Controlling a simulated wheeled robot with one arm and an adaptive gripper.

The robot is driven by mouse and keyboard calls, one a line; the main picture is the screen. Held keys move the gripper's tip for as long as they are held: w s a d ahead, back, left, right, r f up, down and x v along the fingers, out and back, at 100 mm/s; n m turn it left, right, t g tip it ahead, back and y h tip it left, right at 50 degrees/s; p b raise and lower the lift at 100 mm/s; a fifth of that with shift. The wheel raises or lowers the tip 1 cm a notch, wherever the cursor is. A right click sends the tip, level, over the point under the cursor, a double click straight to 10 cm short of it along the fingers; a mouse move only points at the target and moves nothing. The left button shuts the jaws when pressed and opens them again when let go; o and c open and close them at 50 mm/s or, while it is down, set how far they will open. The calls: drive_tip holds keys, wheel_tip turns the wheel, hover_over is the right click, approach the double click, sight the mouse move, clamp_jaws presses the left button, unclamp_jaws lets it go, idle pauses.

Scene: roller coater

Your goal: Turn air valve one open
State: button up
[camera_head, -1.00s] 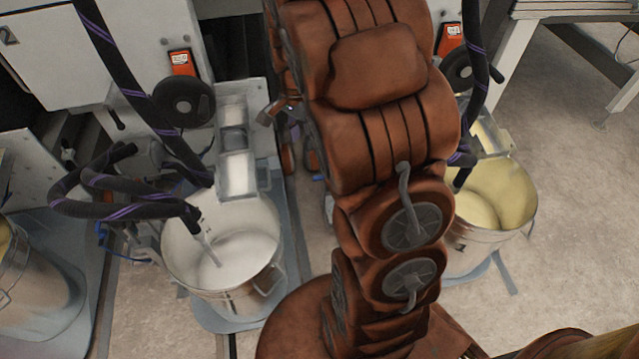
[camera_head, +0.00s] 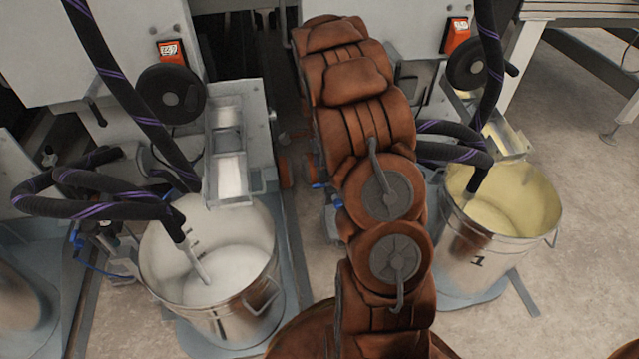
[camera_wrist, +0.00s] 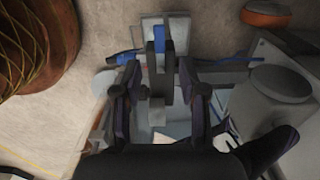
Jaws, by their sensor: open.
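In the wrist view my gripper (camera_wrist: 160,82) is open, with dark fingers on the left and right. A small blue part (camera_wrist: 159,40), which looks like a valve handle, shows between and just beyond the fingers. It sits among grey fittings, and I cannot tell whether the fingers touch it. A second blue part (camera_wrist: 124,58) lies to its left. In the head view, blue parts (camera_head: 322,186) show just left of my arm, low between the two machines. My arm hides the gripper and most of the valve area there. No valve number is readable.
A metal bucket marked 1 (camera_head: 478,262) with pale yellow liquid stands right of my arm. Another bucket (camera_head: 225,322) with white liquid stands to the left. Black hoses (camera_head: 95,207) loop above the buckets. Black handwheels (camera_head: 171,94) stick out from the machines. Open floor lies at right.

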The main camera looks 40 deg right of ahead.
sight(320, 185)
wheel_tip(320, 185, down, 7)
drive_tip(key=shift+f+b, duration=0.1)
drive_tip(key=shift+b, duration=0.95)
clamp_jaws()
